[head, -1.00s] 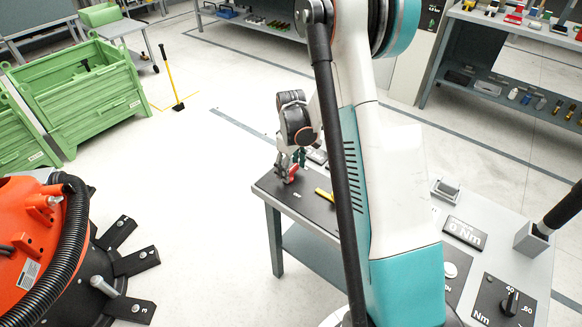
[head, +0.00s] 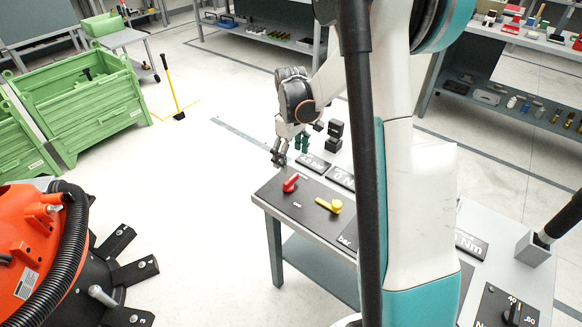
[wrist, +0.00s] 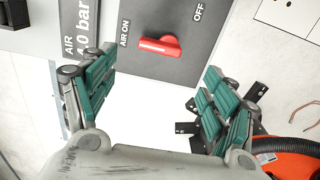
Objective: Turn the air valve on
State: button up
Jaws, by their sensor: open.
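The air valve is a red handle (head: 290,183) on the dark panel (head: 307,211) at the table's far left corner. In the wrist view the red handle (wrist: 159,45) lies between the labels "AIR ON" on the left and "OFF" on the right. Its narrow end points left, towards "AIR ON". My gripper (head: 279,153) is open and empty, above and just beyond the handle in the head view. In the wrist view my gripper's green-padded fingers (wrist: 156,88) are wide apart, with the handle ahead of them and untouched.
A yellow handle (head: 330,206) sits right of the valve on the same panel. An "AIR" pressure display (wrist: 82,25), partly hidden, appears to read 4.0 bar. An orange machine with black feet (head: 122,265) stands at lower left.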

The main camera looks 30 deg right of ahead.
jog(key=shift+r, duration=1.25)
jog(key=s+a+r+m+t, duration=0.45)
jog(key=a+r, duration=0.65)
jog(key=r, duration=0.3)
jog(key=s+a+t, duration=0.1)
jog(key=s+a, duration=0.2)
jog(key=s, duration=0.6)
jog(key=s+a+t, duration=0.1)
jog(key=s+a, duration=0.2)
jog(key=s, duration=0.6)
jog(key=shift+a+t, duration=0.35)
